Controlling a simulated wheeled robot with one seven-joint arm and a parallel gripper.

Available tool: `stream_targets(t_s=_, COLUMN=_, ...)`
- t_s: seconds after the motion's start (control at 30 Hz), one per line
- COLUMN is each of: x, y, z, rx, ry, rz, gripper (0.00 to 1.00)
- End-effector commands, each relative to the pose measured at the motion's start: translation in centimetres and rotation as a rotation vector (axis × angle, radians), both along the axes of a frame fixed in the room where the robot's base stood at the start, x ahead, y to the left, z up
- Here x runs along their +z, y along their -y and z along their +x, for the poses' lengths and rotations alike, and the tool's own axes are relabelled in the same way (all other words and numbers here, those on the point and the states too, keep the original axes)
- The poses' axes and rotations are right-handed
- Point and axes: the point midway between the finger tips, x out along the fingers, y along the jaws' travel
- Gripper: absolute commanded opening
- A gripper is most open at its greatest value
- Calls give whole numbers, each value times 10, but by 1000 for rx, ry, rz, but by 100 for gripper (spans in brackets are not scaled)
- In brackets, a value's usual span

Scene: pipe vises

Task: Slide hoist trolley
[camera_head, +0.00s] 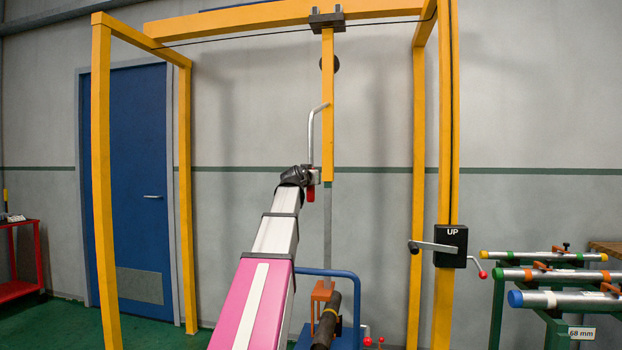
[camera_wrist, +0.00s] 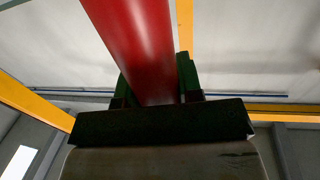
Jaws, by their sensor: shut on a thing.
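The hoist trolley (camera_head: 327,20) is a dark block on the yellow overhead beam (camera_head: 240,17), right of the beam's middle. A yellow vertical bar (camera_head: 327,110) hangs from it, with a grey lower part below. A bent silver handle (camera_head: 311,140) comes off this bar and ends in a red grip (camera_head: 311,193). My gripper (camera_head: 312,177) is at the red grip, left of the bar's lower end. In the wrist view the red grip (camera_wrist: 138,45) runs between the two dark green fingers (camera_wrist: 158,92), which are closed on it. The fingertips' contact is partly hidden.
Yellow gantry posts stand at left (camera_head: 102,190) and right (camera_head: 445,170). A black crank box marked UP (camera_head: 451,245) is on the right post. A blue frame (camera_head: 350,300) with a dark pipe (camera_head: 327,320) is below. A pipe rack (camera_head: 550,280) stands at far right.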

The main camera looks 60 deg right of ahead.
Motion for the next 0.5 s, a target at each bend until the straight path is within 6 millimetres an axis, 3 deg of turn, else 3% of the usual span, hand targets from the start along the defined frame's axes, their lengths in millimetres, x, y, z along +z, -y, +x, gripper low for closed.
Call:
stream_targets(t_s=0.07, x=0, y=0, z=-1, rx=-1, ry=-1, rz=1, gripper=0)
stream_targets(t_s=0.1, x=0, y=0, z=0, rx=-1, ry=-1, rz=1, gripper=37)
stream_targets(t_s=0.17, x=0, y=0, z=0, rx=-1, ry=-1, rz=1, gripper=56)
stream_targets(t_s=0.5, x=0, y=-1, z=0, rx=-1, ry=0, rz=0, gripper=59)
